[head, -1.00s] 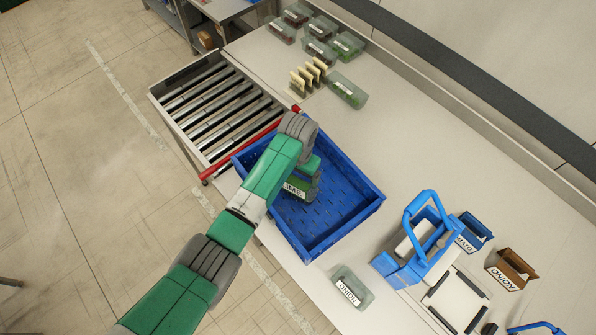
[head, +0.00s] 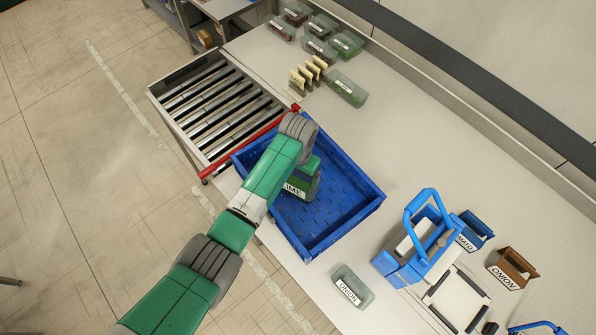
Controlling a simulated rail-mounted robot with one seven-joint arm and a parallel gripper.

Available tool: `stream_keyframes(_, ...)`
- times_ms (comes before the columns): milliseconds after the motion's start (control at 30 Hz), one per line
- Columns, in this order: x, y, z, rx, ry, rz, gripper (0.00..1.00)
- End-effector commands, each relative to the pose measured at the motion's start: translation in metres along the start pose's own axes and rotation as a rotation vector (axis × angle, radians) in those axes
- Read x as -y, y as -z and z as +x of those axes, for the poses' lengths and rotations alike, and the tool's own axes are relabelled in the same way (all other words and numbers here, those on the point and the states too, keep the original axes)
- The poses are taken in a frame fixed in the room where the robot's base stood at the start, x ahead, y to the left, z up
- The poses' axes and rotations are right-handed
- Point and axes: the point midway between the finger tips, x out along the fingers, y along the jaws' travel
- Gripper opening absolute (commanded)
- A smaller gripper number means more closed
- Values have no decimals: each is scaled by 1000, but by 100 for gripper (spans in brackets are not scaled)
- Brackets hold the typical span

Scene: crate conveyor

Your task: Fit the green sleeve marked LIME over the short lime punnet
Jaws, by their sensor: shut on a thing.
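My gripper (head: 307,174) is over the left part of the blue crate (head: 340,226), partly hidden behind my own wrist. It is shut on the green sleeve (head: 299,190), whose white label reads LIME and faces the camera. The sleeve is low inside the crate; I cannot tell whether it touches the crate floor. A short lime punnet cannot be made out in or under the sleeve, as the arm and sleeve cover that spot.
A roller conveyor (head: 218,112) with a red bar adjoins the crate. Several punnets (head: 347,89) stand at the back beside cream dividers (head: 308,75). A clear ONION punnet (head: 352,287), blue caddy (head: 412,250), blue sleeve (head: 474,230) and brown ONION sleeve (head: 512,268) are to the right.

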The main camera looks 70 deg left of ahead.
Motion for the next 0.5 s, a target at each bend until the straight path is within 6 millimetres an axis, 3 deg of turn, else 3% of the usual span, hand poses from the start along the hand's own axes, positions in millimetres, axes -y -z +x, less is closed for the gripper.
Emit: stream_keyframes(500, 0, 0, 20, 0, 1, -1, 69)
